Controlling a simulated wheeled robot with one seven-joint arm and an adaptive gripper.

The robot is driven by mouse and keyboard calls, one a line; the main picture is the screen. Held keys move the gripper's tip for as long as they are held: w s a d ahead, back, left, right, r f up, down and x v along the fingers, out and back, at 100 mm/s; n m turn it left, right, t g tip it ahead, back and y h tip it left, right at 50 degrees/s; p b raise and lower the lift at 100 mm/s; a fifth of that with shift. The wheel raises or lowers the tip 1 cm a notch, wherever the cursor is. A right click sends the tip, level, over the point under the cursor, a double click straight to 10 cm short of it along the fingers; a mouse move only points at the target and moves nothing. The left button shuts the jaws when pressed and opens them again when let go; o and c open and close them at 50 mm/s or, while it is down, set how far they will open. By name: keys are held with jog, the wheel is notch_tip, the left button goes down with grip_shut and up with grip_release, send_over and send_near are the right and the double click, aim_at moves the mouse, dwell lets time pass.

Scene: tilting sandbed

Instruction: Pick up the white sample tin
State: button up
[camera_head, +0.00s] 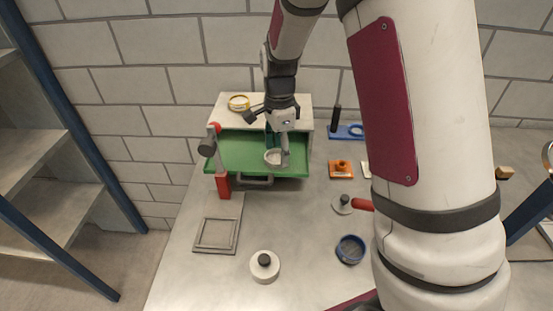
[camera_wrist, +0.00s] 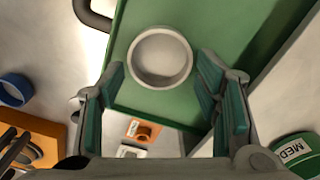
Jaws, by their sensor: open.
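The white sample tin (camera_head: 271,157) is a round, open-topped, shallow cup in the green drawer (camera_head: 230,150), near its front. In the wrist view the tin (camera_wrist: 160,85) lies on the green drawer floor (camera_wrist: 145,110), its opening facing the camera. My gripper (camera_head: 278,152) is over the drawer at the tin. Its two teal-padded fingers (camera_wrist: 160,75) are spread wide, one to each side of the tin's near part in the picture. I see no clear contact with the tin. In the head view, the fingers and wrist hide part of the tin.
The drawer handle (camera_head: 255,181) projects at the front. A red-based stand (camera_head: 223,186) rises close by on the left. A white round piece with a black knob (camera_head: 265,268), a blue ring (camera_head: 350,250) and an orange block (camera_head: 341,169) lie on the table.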

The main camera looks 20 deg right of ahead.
jog(key=shift+f, duration=0.55)
jog(key=c, duration=0.9)
jog(key=shift+r, duration=0.15)
